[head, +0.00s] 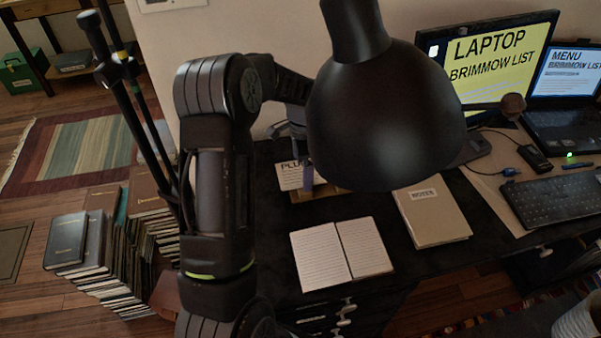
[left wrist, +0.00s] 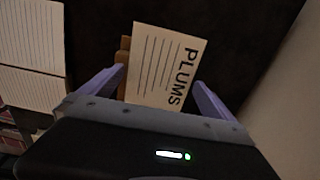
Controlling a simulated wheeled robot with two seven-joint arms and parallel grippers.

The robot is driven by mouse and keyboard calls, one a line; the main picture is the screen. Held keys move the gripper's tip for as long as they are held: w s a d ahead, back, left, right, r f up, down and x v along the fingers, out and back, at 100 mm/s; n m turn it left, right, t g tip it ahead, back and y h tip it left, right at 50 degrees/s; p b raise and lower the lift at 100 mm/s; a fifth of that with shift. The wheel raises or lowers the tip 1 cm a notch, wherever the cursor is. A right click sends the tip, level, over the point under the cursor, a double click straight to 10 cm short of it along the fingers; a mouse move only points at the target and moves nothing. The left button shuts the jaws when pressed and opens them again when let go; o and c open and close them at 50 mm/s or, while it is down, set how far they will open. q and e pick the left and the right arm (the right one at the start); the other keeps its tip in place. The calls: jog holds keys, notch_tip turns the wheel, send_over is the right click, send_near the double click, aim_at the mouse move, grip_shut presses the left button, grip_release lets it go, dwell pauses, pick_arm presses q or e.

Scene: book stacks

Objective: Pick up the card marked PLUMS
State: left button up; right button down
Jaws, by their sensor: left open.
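The card marked PLUMS (left wrist: 158,68) is cream with ruled lines and stands out between the two purple fingers of my left gripper (left wrist: 158,88) in the left wrist view. The fingers are apart, one on each side of the card, with gaps showing. A brown wooden piece (left wrist: 123,62) shows beside and behind the card. In the head view the card (head: 290,175) is partly hidden behind my left gripper (head: 304,178) and arm, on the dark desk by the lamp. My right gripper is not in view.
A black lamp head (head: 385,110) hangs close to the left arm. An open lined notebook (head: 341,252) and a notes book (head: 432,212) lie on the dark desk. A monitor (head: 495,62), laptop (head: 565,85) and keyboard (head: 548,200) are at right. Book stacks (head: 105,245) stand at left.

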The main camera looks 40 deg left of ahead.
pick_arm(q)
jog(key=c, duration=1.1)
jog(key=shift+o, duration=0.2)
jog(key=shift+r, duration=0.1)
notch_tip(320, 180, up, 10)
jog(key=b, duration=0.1)
